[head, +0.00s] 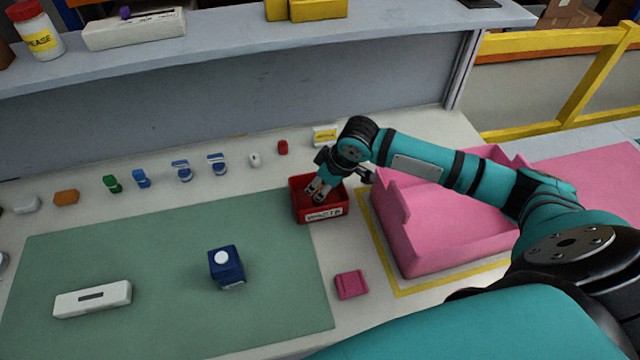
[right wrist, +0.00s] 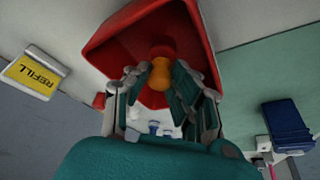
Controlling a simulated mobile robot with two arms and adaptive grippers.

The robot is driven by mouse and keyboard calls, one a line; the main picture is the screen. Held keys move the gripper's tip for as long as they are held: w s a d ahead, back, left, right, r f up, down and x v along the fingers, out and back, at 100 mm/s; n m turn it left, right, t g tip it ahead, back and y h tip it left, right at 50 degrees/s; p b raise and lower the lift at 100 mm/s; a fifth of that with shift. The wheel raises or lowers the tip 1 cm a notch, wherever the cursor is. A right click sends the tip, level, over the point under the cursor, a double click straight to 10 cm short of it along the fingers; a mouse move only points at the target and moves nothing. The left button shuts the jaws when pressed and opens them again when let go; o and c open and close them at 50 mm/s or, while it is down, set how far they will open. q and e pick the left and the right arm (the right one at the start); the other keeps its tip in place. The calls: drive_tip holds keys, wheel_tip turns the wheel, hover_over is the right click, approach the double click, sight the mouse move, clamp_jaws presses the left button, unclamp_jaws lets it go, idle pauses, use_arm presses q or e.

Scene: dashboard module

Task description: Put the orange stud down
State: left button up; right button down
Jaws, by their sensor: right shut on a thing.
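The orange stud (right wrist: 160,74) shows in the right wrist view between the fingertips of my right gripper (right wrist: 158,88). The gripper is shut on it. Its far end looks darker, in shadow, against the inside of the red bin (right wrist: 112,48). In the head view my right gripper (head: 318,190) reaches down into the red bin (head: 325,213), which has a white label on its front. The stud is hidden there by the fingers. I cannot tell whether the stud touches the bin floor. My left gripper is not in view.
A pink tray (head: 450,235) stands right of the bin under my arm. A green mat (head: 150,300) carries a blue block (head: 226,268) and a white case (head: 92,299). A pink block (head: 351,285) lies in front. Several small parts line the back; a yellow refill sign (head: 325,136) stands behind.

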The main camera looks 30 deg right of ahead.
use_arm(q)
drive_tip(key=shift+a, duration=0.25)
use_arm(e)
drive_tip(key=shift+f, duration=0.15)
drive_tip(key=shift+f, duration=0.25)
drive_tip(key=shift+f, duration=0.1)
drive_tip(key=c, duration=1.1)
unclamp_jaws()
drive_tip(key=shift+c, duration=0.2)
drive_tip(key=shift+r, duration=0.2)
use_arm(q)
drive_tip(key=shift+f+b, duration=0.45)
drive_tip(key=shift+b, duration=0.1)
use_arm(e)
drive_tip(key=v, duration=1.2)
drive_tip(key=shift+r, duration=0.2)
drive_tip(key=shift+s+f, duration=0.1)
